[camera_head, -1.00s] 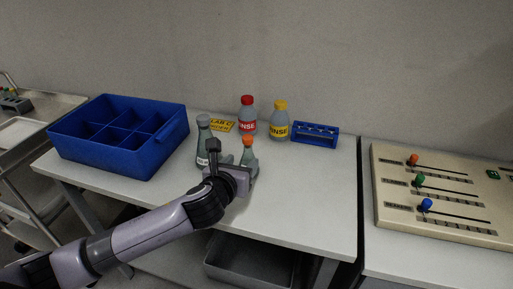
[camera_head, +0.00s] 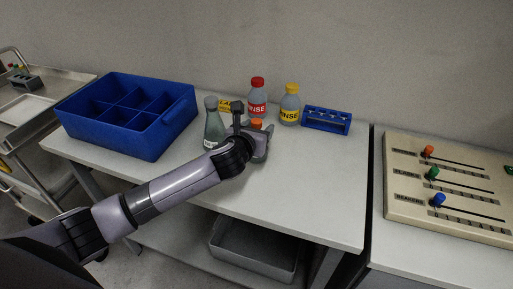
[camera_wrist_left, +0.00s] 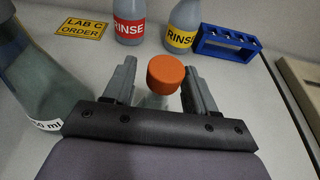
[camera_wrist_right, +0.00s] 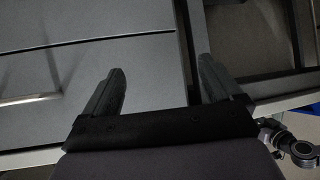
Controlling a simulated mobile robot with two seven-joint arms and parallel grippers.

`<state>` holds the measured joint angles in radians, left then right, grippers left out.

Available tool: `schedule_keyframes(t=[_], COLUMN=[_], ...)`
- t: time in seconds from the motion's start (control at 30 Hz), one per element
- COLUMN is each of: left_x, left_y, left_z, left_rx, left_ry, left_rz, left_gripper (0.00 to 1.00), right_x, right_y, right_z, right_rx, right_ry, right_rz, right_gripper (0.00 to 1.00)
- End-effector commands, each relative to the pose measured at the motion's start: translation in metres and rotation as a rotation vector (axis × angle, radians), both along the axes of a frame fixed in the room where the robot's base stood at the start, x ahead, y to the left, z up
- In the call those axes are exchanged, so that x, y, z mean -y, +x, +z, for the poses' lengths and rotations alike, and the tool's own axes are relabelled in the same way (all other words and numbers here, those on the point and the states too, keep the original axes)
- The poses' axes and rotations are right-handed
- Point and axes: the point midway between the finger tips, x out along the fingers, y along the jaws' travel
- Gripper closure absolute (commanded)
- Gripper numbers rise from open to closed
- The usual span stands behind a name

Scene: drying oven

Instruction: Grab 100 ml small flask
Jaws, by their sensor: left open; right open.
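The small flask with an orange cap (camera_wrist_left: 166,75) stands between the open fingers of my left gripper (camera_wrist_left: 160,85) in the left wrist view. The fingers are on either side of it; whether they touch it I cannot tell. In the head view its orange cap (camera_head: 256,122) shows just past my left gripper (camera_head: 252,132), which hides most of its body. A larger grey-capped flask (camera_head: 213,125) stands to its left, and it also shows at the left of the left wrist view (camera_wrist_left: 40,75). My right gripper (camera_wrist_right: 160,90) is open and empty, away from the flasks.
A blue divided bin (camera_head: 120,140) stands left on the table. Behind the flasks are a red-capped rinse bottle (camera_head: 257,98), a yellow-capped one (camera_head: 290,105), a yellow card (camera_wrist_left: 82,27) and a blue rack (camera_head: 327,120). A slider panel (camera_head: 440,215) stands right. The front right tabletop is clear.

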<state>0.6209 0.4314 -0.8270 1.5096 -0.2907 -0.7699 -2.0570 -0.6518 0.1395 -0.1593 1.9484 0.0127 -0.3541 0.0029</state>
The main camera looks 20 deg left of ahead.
Motion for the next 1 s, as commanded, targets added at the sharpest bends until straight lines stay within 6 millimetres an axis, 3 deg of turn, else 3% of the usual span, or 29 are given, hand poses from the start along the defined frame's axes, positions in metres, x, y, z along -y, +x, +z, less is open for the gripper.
schedule_keyframes(t=[0.4,0.57,0.6,1.0], left_x=[0.0003,0.0004,0.0003,0.0004], left_y=[0.0088,0.0086,0.0086,0.0085], left_z=[-0.0025,-0.0027,-0.0027,-0.0022], left_rx=[0.0,0.0,0.0,0.0], left_ry=[0.0,0.0,0.0,0.0], left_rz=[0.0,0.0,0.0,0.0], left_gripper=[0.44,0.96,1.0,1.0], right_x=[-0.0001,-0.0001,-0.0001,-0.0002], right_y=[0.0015,0.0015,0.0015,0.0017], right_z=[0.0001,0.0002,0.0002,0.0006], right_rx=[0.003,0.004,0.004,0.004], right_ry=[0.001,0.001,0.001,0.001], right_rz=[0.0,0.0,0.0,0.0], right_gripper=[0.08,0.08,0.08,0.08])
